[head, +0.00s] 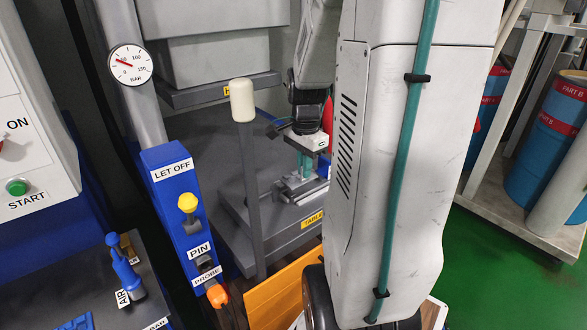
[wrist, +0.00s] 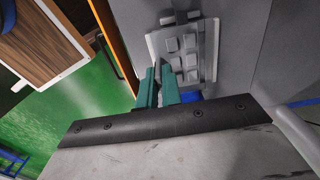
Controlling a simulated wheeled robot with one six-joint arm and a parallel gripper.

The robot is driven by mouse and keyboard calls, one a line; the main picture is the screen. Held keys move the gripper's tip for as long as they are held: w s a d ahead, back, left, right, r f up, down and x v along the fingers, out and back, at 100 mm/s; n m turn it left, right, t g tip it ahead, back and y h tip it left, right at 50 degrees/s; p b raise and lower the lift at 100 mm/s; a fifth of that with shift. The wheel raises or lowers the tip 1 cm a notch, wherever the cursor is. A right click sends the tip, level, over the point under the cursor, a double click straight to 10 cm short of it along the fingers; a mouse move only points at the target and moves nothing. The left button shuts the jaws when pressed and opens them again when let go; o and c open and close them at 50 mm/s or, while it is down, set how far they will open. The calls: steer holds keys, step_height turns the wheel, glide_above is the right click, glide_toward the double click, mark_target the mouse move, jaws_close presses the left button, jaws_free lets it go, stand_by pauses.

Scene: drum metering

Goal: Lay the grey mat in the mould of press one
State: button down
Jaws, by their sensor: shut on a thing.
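My gripper's two teal fingers (head: 304,164) point down over the table of the press, close above or at a small grey mould (head: 312,191). In the wrist view, the fingers (wrist: 159,87) stand close together at the near side of the mould, whose pale rim (wrist: 152,43) encloses several raised square blocks. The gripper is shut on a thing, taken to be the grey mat. The mat itself is mostly hidden, and I cannot tell whether it touches the mould. No press number is legible.
The press's upper block (head: 225,60) hangs above the table. A white-knobbed lever (head: 242,100) stands in front. A blue panel (head: 168,190) with a yellow knob is at left. Blue drums (head: 545,145) stand at right. An orange edge (head: 285,292) lies below the table. Green floor is open at right.

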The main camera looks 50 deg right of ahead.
steer(key=d, duration=0.3)
steer(key=shift+w+f, duration=0.2)
steer(key=shift+w, duration=0.2)
steer(key=shift+f, duration=1.75)
steer(key=c, duration=1.6)
jaws_free()
steer(key=shift+r, duration=0.1)
step_height(320, 180, up, 12)
steer(key=shift+f, duration=0.1)
steer(key=shift+d, duration=0.1)
